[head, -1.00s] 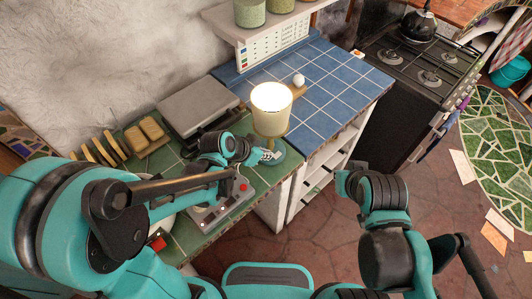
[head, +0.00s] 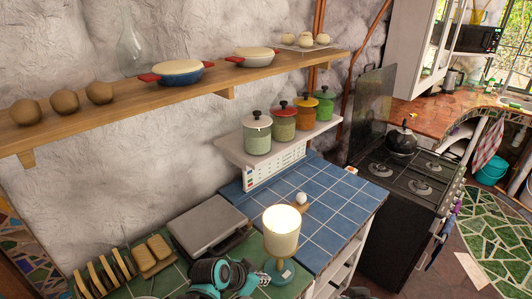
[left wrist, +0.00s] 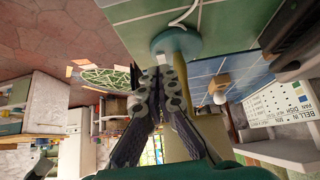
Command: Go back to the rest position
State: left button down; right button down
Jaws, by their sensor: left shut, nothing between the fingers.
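My left gripper (head: 260,278) is at the bottom of the head view, low over the green-tiled counter (head: 178,278), beside the base of a lit table lamp (head: 281,230). The left wrist view shows its two dark fingers (left wrist: 163,76) together with nothing between them. Their tips lie close to the lamp's round teal base (left wrist: 176,42); I cannot tell whether they touch it. My right gripper is not in view.
A grey closed case (head: 207,224) and a rack with bread slices (head: 108,272) stand left of the lamp. A wooden shelf (head: 215,88) with pots runs above. A stove (head: 412,172) stands right.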

pick_arm(q)
jog(key=s+a+n+y+b, duration=0.1)
jog(key=s+a+n+b, duration=0.1)
jog(key=a, duration=0.3)
jog(key=s+a+r+n+t+y+b, duration=0.1)
jog(key=s+a+n+y+b, duration=0.1)
jog(key=s+a+n+b, duration=0.1)
jog(key=s+a+n+y+b, duration=0.2)
jog(key=s+a+n, duration=0.2)
jog(key=s+a, duration=0.2)
jog(key=shift+s+a+r+t, duration=0.15)
jog(key=shift+a+r+t, duration=0.05)
jog(key=shift+a, duration=0.4)
jog(key=shift+s+a+r+t, duration=0.1)
jog(key=shift+a+r+t, duration=0.1)
jog(key=shift+a, duration=0.35)
